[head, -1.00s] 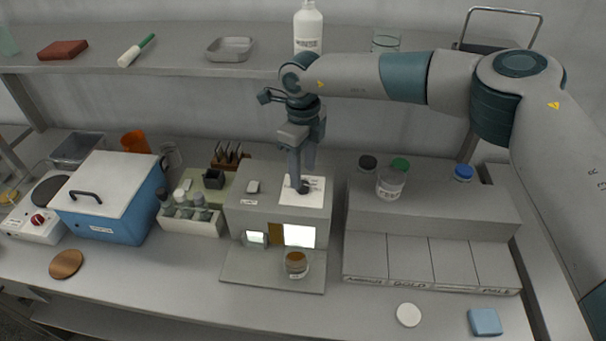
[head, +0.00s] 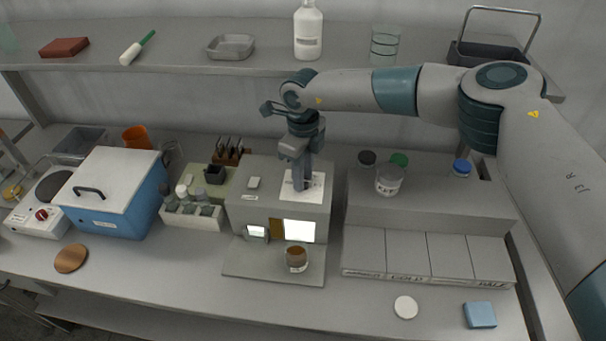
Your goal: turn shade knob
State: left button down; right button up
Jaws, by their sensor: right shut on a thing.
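A grey box-shaped instrument (head: 246,211) stands mid-bench, with a white label plate (head: 316,187) on its top, where the shade knob is. Its front has a bright white window (head: 299,231), a smaller lit window (head: 255,232) and a brown patch between them. My right gripper (head: 301,187) points down onto the plate and is shut on the knob, which its fingers mostly hide. A small jar with brown contents (head: 297,258) stands on the instrument's front ledge. My left gripper is not in view.
A blue box with a white lid (head: 112,196) and a vial rack (head: 191,219) stand left. A grey stepped stand (head: 430,215) with jars is at right. A shelf (head: 180,62) runs behind my arm. A white disc (head: 405,307) and blue pad (head: 480,315) lie at front right.

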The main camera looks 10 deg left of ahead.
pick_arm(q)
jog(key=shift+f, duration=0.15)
pick_arm(e)
jog(key=shift+f+m+b, duration=0.2)
jog(key=shift+m+b, duration=0.3)
jog(key=shift+b, duration=0.45)
pick_arm(q)
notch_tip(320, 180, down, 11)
jog(key=b, duration=0.9)
pick_arm(e)
jog(key=m, duration=0.5)
jog(key=shift+m, duration=0.4)
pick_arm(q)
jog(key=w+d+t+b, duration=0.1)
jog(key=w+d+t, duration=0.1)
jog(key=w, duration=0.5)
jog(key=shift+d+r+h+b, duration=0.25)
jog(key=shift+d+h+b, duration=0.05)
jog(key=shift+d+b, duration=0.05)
pick_arm(e)
jog(key=shift+r+m, duration=0.25)
jog(key=shift+m, duration=0.35)
jog(key=o, duration=1.1)
jog(key=shift+c, duration=0.2)
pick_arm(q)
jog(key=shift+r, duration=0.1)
